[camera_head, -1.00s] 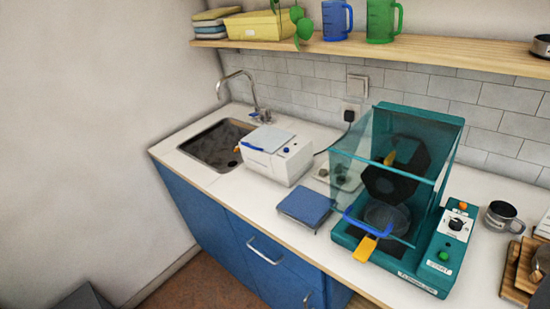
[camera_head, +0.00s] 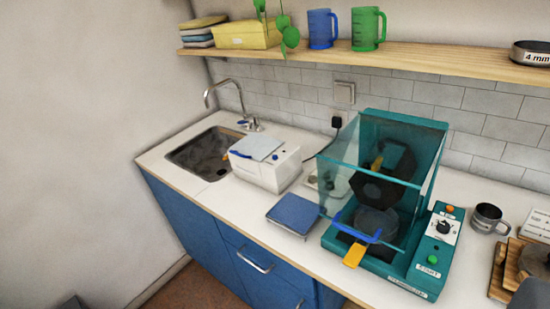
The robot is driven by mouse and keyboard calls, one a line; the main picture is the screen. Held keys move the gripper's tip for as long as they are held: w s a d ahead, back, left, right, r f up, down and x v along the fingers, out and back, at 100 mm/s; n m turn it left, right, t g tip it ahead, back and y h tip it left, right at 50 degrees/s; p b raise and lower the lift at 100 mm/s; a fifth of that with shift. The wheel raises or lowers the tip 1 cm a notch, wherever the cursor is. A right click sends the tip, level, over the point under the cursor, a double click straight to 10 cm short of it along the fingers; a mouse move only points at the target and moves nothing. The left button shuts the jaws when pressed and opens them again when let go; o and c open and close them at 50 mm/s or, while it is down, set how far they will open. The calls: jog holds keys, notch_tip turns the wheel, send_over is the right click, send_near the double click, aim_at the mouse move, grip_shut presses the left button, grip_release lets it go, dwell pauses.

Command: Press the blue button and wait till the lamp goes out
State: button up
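A white box-shaped machine (camera_head: 265,170) stands on the counter right of the sink, with a pale lid and a blue handle on top. A small blue button (camera_head: 278,163) shows on its right-hand face. A tiny dark spot sits near the button; I cannot tell if it is a lamp or whether it is lit. My gripper is not in view.
A blue flat block (camera_head: 293,214) lies between the machines near the counter's front edge. A sink (camera_head: 205,152) with a tap is at left. A grey mug (camera_head: 487,218) and wooden rack (camera_head: 505,272) are at right. A shelf (camera_head: 430,59) runs above.

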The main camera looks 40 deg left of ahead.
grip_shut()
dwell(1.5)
